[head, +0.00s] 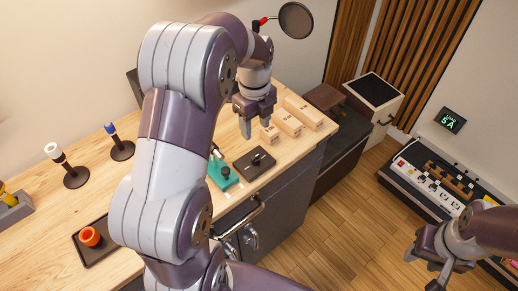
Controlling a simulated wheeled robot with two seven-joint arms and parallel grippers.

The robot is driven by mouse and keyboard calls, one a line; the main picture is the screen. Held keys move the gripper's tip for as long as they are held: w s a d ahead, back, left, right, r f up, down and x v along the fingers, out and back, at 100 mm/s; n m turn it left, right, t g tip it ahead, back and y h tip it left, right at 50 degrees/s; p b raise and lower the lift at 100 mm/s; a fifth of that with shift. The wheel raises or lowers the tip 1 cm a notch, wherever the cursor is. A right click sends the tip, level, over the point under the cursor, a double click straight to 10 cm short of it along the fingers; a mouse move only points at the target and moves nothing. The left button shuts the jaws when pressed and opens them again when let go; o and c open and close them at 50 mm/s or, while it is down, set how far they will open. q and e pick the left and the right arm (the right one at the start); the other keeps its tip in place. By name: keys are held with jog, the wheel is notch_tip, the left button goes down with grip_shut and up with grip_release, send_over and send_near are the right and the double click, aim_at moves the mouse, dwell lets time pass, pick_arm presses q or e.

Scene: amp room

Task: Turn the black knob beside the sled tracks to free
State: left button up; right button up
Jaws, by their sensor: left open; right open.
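A dark flat box with a small black knob (257,160) on top sits near the front edge of the wooden bench; the knob's setting is too small to read. My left gripper (256,126) is open and empty, pointing down above the bench, behind the knob and just left of the pale wooden blocks. A long panel (408,184) at the right carries brown strips and small controls; I cannot tell whether these are the sled tracks. My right gripper (422,271) is open and empty at the lower right, in front of this panel. My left arm hides part of the bench.
Several pale wooden blocks (303,111) stand behind the knob box. A teal stand (222,176) is just left of it. An orange cup (90,237) on a dark tray and two dark-based holders (76,178) are further left. Wooden floor (335,220) lies open between bench and panel.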

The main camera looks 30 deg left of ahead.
aim_at(256, 157)
pick_arm(q)
notch_tip(256, 157, down, 12)
jog(key=shift+f+p, duration=0.2)
jog(key=shift+p, duration=0.55)
grip_shut()
